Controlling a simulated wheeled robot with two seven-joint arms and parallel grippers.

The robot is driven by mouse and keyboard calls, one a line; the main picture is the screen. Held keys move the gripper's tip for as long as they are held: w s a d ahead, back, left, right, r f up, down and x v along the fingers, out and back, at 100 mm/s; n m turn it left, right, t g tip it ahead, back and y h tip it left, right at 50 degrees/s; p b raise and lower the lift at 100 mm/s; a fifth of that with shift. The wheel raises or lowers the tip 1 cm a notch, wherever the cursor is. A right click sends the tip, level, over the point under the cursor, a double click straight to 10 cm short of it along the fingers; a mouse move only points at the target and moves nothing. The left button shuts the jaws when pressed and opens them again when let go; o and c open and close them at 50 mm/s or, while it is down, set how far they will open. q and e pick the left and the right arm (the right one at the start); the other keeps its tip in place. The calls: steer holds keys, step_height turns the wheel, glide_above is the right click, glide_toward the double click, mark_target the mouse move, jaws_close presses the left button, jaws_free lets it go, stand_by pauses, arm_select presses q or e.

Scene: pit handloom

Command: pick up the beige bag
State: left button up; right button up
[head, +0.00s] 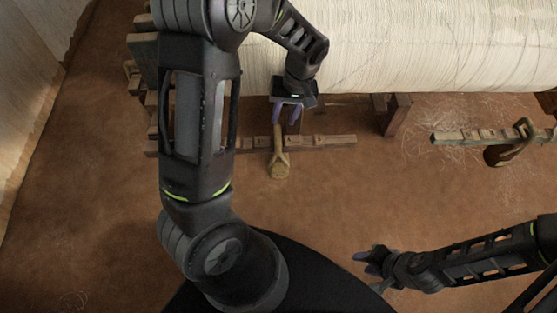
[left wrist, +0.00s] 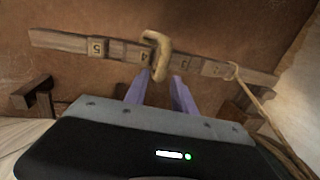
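The beige bag (head: 279,168) hangs from a numbered wooden rail by a strap looped over it. The strap (left wrist: 157,55) shows in the left wrist view near the number 4, just beyond my fingertips. My left gripper (head: 287,115) is above the rail, behind the bag. In the left wrist view its two purple fingers (left wrist: 158,78) are apart, with nothing held between them. I cannot tell whether a finger touches the strap. My right gripper (head: 370,268) is low at the right, far from the bag; its finger opening is unclear.
The rail (head: 330,141) runs below a large roll of pale cloth (head: 420,45). A wooden post (head: 397,115) stands to the right. A darker brown bag (head: 498,156) hangs on another rail at the right. A cord (left wrist: 262,100) loops over the rail. The floor in front is clear.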

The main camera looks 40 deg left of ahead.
mark_target(279, 129)
arm_select(q)
steer(key=shift+s+a+f, duration=0.1)
steer(key=shift+f, duration=0.45)
steer(key=shift+s+a+f, duration=0.1)
steer(key=shift+f, duration=0.45)
steer(key=f, duration=0.3)
steer(key=s+a+f, duration=0.1)
steer(key=f, duration=0.1)
jaws_close()
steer(key=shift+w, duration=0.15)
stand_by(1.1)
